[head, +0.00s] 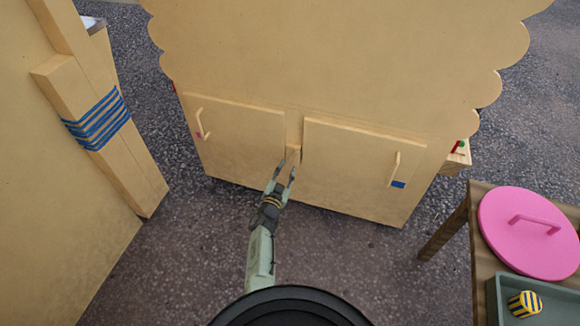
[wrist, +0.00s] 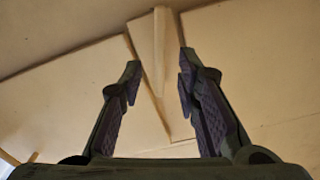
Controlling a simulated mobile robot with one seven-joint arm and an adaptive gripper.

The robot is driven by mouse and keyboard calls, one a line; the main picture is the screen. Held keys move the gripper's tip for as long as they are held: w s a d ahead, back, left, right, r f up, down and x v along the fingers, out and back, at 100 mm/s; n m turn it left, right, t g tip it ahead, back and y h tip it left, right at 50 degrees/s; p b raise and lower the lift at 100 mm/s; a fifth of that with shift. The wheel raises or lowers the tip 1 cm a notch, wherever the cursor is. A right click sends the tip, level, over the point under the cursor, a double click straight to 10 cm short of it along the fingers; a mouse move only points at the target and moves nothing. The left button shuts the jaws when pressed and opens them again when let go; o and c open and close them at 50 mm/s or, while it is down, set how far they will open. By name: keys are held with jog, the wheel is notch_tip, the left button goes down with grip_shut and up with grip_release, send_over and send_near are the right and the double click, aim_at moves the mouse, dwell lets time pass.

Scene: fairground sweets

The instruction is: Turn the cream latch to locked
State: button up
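The cream latch (head: 294,151) is a small pale wooden piece on the narrow post between two cupboard doors. In the wrist view the latch (wrist: 159,50) is a narrow bar running roughly along the gap between the doors, just beyond my fingertips. My gripper (head: 286,168) is in front of the latch, below its visible part. In the wrist view my gripper (wrist: 159,72) has its two fingers spread, with nothing held between them. The latch lies in line with the space between the fingers. I cannot tell whether either finger touches it.
The left door (head: 240,140) and right door (head: 345,165) look closed or nearly so, each with a handle. A blue patch (head: 398,184) is by the right handle. A wooden post with blue bands (head: 97,119) stands left. A table holds a pink lid (head: 515,252) and green tray (head: 493,300).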

aim_at(291, 160)
jog(key=b+x, duration=0.1)
jog(key=x, duration=0.2)
jog(key=shift+w+d, duration=0.15)
jog(key=shift+w, duration=0.3)
jog(key=shift+c, duration=0.4)
grip_shut()
